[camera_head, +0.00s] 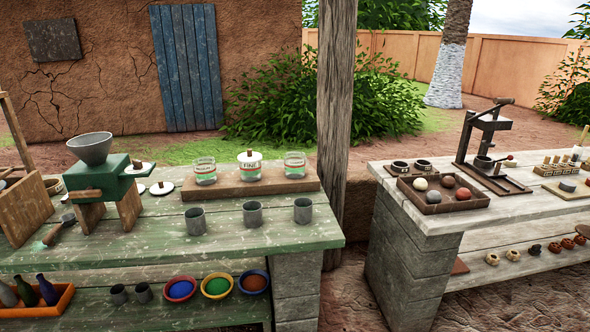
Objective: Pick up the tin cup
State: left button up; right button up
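Three grey tin cups stand upright in a loose row near the front of the green table (150,260). They are the left cup (196,220), the middle cup (253,214) and the right cup (303,211). Two darker grey cups, one of them here (118,294), stand on the lower shelf. I cannot tell which cup the task means. Neither of my grippers is in view.
Behind the cups, a wooden board (228,188) holds three labelled jars. A green grinder (110,178) with a grey funnel stands left. A wooden post (335,120) rises behind the table's right end. A gap separates the pale right table (440,218). Bowls sit on the lower shelf.

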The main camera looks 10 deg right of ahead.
aim_at(196, 221)
jog(key=i+l+u, duration=0.2)
jog(key=i+l, duration=0.2)
jog(key=i+l+u, duration=0.25)
jog(key=l, duration=0.25)
jog(key=i, duration=0.1)
